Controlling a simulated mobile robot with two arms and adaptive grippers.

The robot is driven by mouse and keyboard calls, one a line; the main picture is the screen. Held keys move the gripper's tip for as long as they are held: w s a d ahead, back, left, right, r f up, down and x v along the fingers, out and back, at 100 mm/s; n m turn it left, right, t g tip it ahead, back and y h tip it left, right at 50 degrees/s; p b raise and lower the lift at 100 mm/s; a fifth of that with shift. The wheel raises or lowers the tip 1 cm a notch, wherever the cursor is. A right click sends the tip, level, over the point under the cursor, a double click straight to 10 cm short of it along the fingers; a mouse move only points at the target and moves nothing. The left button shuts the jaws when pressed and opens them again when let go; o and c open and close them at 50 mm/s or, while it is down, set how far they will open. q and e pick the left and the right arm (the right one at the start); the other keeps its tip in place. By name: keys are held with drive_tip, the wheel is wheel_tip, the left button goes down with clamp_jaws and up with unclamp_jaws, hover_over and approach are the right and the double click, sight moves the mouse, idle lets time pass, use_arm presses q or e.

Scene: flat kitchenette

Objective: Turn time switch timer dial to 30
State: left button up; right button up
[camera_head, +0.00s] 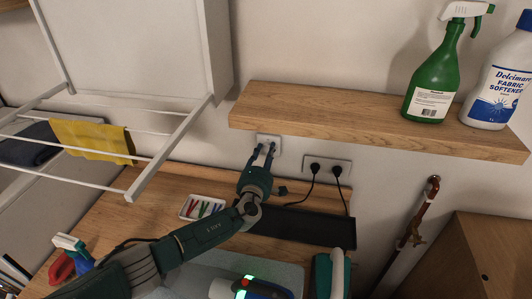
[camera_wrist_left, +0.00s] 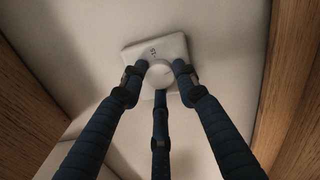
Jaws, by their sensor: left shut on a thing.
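The time switch (camera_head: 276,139) is a small white plate on the wall under the wooden shelf. In the left wrist view its square plate (camera_wrist_left: 171,46) carries a round white dial (camera_wrist_left: 159,74) and small dark marks above it. My right gripper is in neither view.
The wooden shelf (camera_head: 350,115) juts out just above the switch, with a green spray bottle (camera_head: 436,80) and fabric softener (camera_head: 497,85). A double socket (camera_head: 327,162) with two black plugs is to the right. A drying rack (camera_head: 165,150) stands left.

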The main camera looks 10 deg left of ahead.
use_arm(q)
drive_tip(key=shift+m, duration=1.5)
drive_tip(key=o, duration=1.2)
drive_tip(key=s, duration=1.2)
